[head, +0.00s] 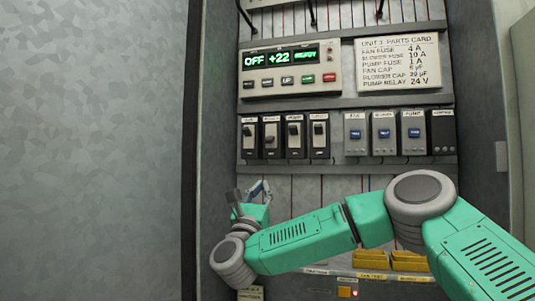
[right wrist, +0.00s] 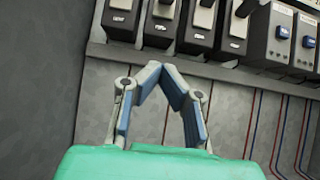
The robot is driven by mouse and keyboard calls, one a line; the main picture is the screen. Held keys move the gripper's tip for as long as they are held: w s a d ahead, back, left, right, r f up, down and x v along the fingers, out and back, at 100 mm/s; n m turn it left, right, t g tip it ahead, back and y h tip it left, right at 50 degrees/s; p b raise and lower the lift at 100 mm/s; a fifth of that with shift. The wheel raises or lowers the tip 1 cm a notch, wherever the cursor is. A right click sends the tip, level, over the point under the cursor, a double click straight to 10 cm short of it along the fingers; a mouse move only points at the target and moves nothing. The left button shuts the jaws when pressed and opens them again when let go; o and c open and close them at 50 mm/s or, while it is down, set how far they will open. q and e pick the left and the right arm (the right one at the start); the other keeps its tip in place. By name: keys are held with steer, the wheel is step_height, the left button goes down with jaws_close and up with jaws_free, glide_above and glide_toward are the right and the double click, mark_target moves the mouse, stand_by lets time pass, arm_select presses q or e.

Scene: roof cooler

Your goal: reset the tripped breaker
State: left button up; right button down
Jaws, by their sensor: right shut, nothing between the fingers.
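The breakers' lower ends also show along the top of the right wrist view (right wrist: 160,22). My right gripper (head: 261,187) is just below the breaker row, apart from it. In the right wrist view its blue-padded fingers (right wrist: 163,71) meet at the tips, shut and empty, below the second and third breakers. My left gripper is not in view.
Blue-switched modules (head: 383,133) stand right of the breakers. Above are a control unit (head: 289,80) reading "OFF +22 READY" and a parts card (head: 398,63). A rail (right wrist: 200,66) runs under the breakers. Yellow bins (head: 370,259) are low down. Cabinet walls bound both sides.

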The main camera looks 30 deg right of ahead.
mark_target(272, 148)
steer(key=shift+d+f, duration=0.1)
steer(key=w+d+r+p, duration=0.1)
steer(key=r, duration=0.2)
steer(key=w+d+r+p, duration=0.1)
steer(key=w+d+r, duration=0.1)
steer(key=r, duration=0.1)
steer(key=w+d+r+p, duration=0.1)
steer(key=d+r+p, duration=0.1)
steer(key=r, duration=0.1)
steer(key=shift+w+d, duration=0.15)
steer(key=shift+w, duration=0.15)
steer(key=shift+s+a+r, duration=0.3)
steer(key=shift+s+r, duration=0.05)
steer(key=shift+r, duration=0.15)
steer(key=shift+w+f, duration=0.15)
steer(key=shift+w, duration=0.05)
steer(key=shift+s, duration=0.2)
steer(key=shift+s+a+r+g+y+b, duration=0.1)
steer(key=shift+a+r+g+y+b, duration=0.1)
steer(key=shift+r+g+y+b, duration=0.35)
